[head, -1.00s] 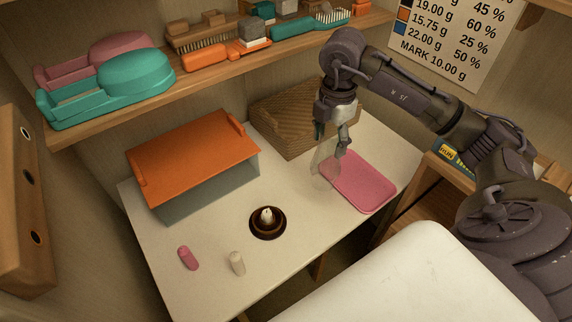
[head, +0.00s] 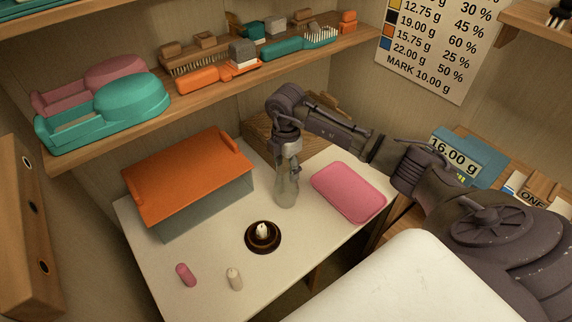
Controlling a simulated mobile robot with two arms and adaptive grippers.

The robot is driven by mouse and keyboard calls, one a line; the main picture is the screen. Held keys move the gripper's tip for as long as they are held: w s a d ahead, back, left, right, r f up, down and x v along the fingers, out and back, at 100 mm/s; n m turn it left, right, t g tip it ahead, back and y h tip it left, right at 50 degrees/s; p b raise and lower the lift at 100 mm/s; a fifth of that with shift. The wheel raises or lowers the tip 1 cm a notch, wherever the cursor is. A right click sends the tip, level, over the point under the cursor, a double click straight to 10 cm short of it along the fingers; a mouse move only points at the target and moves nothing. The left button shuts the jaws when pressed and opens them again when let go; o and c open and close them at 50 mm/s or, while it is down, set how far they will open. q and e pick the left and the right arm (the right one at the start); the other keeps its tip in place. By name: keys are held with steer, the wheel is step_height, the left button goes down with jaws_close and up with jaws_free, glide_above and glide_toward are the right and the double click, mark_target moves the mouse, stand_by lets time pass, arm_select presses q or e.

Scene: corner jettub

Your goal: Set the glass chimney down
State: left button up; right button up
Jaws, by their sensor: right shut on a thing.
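The glass chimney (head: 287,190) is a clear, upright glass tube in the head view, right of the orange-lidded box and left of the pink tray. My right gripper (head: 287,165) is shut on its upper part from above. I cannot tell whether the chimney's lower end touches the table (head: 210,262). A dark round holder (head: 263,246) with a short white candle (head: 262,230) stands in front and a little left of the chimney, apart from it. My left gripper is out of view.
A pink tray (head: 349,192) lies right of the chimney. An orange-lidded box (head: 188,172) stands at the left. A pink piece (head: 186,274) and a cream candle piece (head: 234,278) are near the front. A brown ribbed thing (head: 262,140) is behind my arm.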

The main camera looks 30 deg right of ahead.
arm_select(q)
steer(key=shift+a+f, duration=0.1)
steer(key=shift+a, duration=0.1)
arm_select(e)
steer(key=shift+f, duration=0.15)
steer(key=o, duration=1.6)
arm_select(q)
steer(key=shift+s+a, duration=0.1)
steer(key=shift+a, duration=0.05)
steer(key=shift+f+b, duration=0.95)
steer(key=shift+b, duration=0.1)
arm_select(e)
step_height(320, 180, up, 12)
steer(key=shift+r, duration=0.2)
